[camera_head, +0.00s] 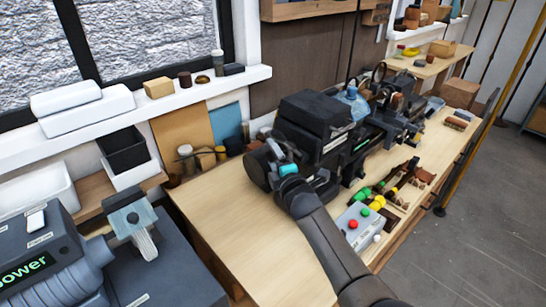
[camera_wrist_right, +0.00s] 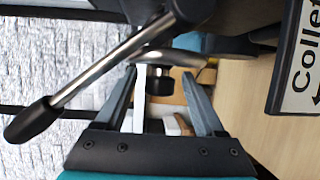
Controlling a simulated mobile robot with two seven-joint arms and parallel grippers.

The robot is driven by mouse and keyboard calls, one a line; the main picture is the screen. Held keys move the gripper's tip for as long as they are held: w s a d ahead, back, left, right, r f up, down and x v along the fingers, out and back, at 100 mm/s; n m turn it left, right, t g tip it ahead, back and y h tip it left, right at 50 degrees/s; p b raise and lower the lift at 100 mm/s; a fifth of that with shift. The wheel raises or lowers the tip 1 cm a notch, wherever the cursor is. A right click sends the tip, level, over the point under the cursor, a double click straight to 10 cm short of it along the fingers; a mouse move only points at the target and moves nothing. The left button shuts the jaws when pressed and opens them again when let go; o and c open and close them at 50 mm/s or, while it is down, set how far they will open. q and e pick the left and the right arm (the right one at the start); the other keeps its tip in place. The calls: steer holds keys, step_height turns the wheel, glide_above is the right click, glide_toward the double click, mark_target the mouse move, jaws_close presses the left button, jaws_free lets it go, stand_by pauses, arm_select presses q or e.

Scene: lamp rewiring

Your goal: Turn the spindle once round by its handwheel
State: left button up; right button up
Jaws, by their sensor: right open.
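The lathe (camera_head: 318,112) stands on the wooden bench, its handwheel (camera_head: 256,168) at the near left end of the headstock. In the right wrist view, a silver rim, seemingly the handwheel's (camera_wrist_right: 178,58), crosses in front of my fingertips, with a dark knob (camera_wrist_right: 159,84) between the fingers. My right gripper (camera_wrist_right: 162,82) is open around the knob; whether a finger touches it I cannot tell. In the head view my right gripper (camera_head: 275,156) is at the handwheel and hides part of it. My left gripper is not in view.
A silver lever with a black grip (camera_wrist_right: 34,119) crosses the left of the wrist view, close to my finger. A "Collet" label (camera_wrist_right: 305,62) is at right. A control box (camera_head: 360,227) with coloured buttons and several tools (camera_head: 392,186) lie right of my arm. The bench's near left is clear.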

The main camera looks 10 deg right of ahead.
steer(key=shift+c, duration=0.2)
jaws_close()
stand_by(0.5)
